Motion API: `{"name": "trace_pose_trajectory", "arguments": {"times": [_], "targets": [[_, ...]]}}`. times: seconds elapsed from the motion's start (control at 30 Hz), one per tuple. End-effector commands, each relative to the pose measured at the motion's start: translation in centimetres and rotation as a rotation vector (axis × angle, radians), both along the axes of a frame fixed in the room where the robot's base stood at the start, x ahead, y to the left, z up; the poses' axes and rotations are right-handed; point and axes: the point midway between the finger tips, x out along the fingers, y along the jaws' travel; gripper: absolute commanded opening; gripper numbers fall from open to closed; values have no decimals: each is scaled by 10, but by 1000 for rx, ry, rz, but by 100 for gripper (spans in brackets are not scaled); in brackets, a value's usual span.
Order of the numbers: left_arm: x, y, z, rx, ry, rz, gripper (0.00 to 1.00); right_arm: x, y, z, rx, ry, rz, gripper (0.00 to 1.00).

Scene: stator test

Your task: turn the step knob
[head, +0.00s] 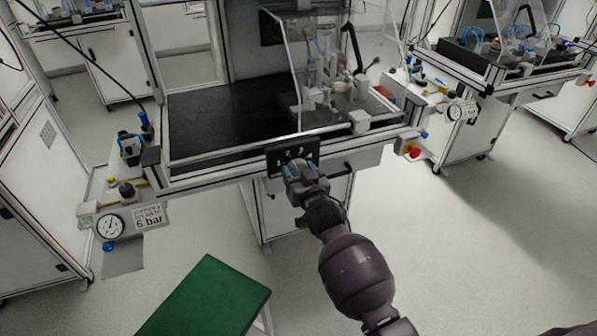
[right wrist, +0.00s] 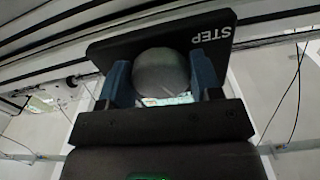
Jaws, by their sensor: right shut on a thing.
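The step knob (right wrist: 160,72) is a round grey knob on a black panel marked STEP (right wrist: 212,34), upside down in the right wrist view. In the head view the black panel (head: 307,150), with white numbers, sits on the front edge of the workbench. My right gripper (right wrist: 163,84) is shut on the knob, with one blue finger on each side of it. In the head view my right gripper (head: 301,172) reaches up to the panel and hides the knob. The knob's pointer setting cannot be read. My left gripper is not in view.
The workbench has a bare black top (head: 225,115) and a test fixture (head: 335,85) at its right. A pressure gauge (head: 110,225) marked 6 bar is at left. A red button (head: 414,152) is at the right corner. A green stool (head: 212,298) stands in front.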

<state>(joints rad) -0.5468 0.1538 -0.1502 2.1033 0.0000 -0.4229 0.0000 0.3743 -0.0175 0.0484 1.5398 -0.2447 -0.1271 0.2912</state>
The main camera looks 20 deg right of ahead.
Motion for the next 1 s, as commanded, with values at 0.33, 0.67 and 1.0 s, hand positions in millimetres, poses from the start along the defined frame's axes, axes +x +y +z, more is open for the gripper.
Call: {"name": "trace_pose_trajectory", "arguments": {"times": [0.33,0.67,1.0], "targets": [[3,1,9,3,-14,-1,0,0,-1,3,-178,-8,0,35],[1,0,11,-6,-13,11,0,0,-2,2,-463,-18,0,35],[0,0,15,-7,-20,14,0,0,-3,1,-693,-24,0,35]]}}
